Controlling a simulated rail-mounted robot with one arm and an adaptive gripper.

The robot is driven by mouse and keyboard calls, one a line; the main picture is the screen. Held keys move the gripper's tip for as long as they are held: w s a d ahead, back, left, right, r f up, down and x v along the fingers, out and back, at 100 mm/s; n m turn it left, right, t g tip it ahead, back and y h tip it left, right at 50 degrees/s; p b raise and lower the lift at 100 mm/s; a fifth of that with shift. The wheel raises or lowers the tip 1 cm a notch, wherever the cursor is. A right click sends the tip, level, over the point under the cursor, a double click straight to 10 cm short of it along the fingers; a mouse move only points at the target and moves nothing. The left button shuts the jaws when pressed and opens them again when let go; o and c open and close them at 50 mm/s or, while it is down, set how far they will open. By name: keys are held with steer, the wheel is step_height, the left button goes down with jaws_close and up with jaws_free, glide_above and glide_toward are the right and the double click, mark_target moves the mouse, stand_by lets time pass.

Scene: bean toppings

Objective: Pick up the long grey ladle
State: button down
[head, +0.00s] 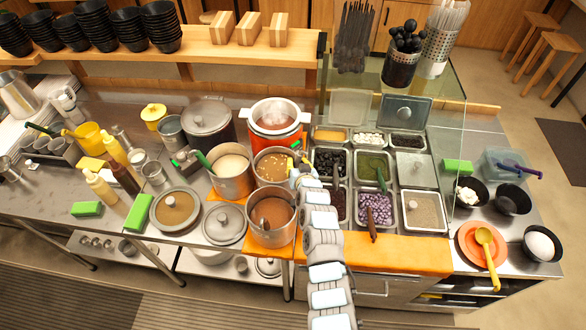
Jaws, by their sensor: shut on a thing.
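My gripper (297,172) is at the right rim of the middle pot (272,165), which holds a light brown, bubbly soup. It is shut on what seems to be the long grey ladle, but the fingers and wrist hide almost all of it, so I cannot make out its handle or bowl. A small yellow and green part shows just above the gripper, and I cannot tell what it belongs to. My arm reaches up from the bottom of the view.
A pot of brown sauce (270,212) stands in front and a pot of pale liquid (231,175) at left. An orange pot (276,122) is behind. Topping trays, including purple beans (375,208), lie close at right. A glass guard (452,150) stands beyond them.

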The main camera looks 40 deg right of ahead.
step_height(320, 180, up, 10)
steer(key=shift+f+b, duration=0.2)
steer(key=shift+b, duration=0.35)
stand_by(0.4)
